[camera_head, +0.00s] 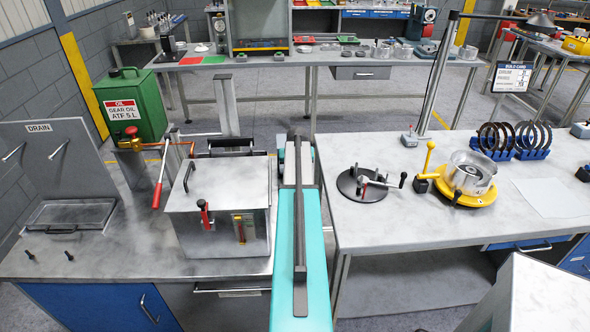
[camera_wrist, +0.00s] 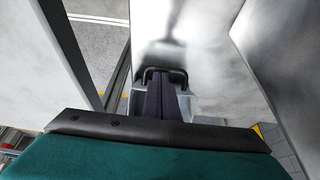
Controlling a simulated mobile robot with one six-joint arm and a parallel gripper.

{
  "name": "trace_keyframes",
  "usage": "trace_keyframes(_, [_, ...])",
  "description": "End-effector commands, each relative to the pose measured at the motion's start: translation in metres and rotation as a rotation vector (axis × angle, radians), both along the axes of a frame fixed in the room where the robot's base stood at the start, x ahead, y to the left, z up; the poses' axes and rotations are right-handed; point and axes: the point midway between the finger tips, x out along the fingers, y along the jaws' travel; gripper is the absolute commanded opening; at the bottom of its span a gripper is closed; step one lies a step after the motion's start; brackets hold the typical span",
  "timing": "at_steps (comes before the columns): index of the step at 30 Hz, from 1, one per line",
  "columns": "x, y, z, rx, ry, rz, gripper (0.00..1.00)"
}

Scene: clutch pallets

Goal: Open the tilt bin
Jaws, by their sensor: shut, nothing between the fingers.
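A grey front with a horizontal bar handle and a small label (camera_head: 232,293) sits under the left bench and may be the tilt bin; my teal arm covers its right end. In the wrist view, my gripper (camera_wrist: 162,84) shows as two dark fingers close together, shut and empty. Its tips are at a black bracket-like shape (camera_wrist: 164,72) before a pale grey surface (camera_wrist: 195,45). I cannot tell whether they touch it. In the head view my arm runs up the middle, and the gripper cannot be made out.
A metal box with a lid (camera_head: 219,205) and a green oil can (camera_head: 131,103) stand on the left bench. The right bench (camera_head: 420,225) carries a black clamp fixture (camera_head: 361,184) and a yellow-based fixture (camera_head: 466,179). A blue door (camera_head: 100,305) is left of the grey front.

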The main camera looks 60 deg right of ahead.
Motion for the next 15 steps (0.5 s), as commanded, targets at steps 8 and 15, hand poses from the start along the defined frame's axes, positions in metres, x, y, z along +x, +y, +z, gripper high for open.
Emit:
trace_keyframes(8, [0.0, 0.0, 0.0, 0.0, 0.0, 0.001, 0.0])
trace_keyframes(15, [-0.003, 0.005, -0.011, 0.0, 0.0, 0.001, 0.0])
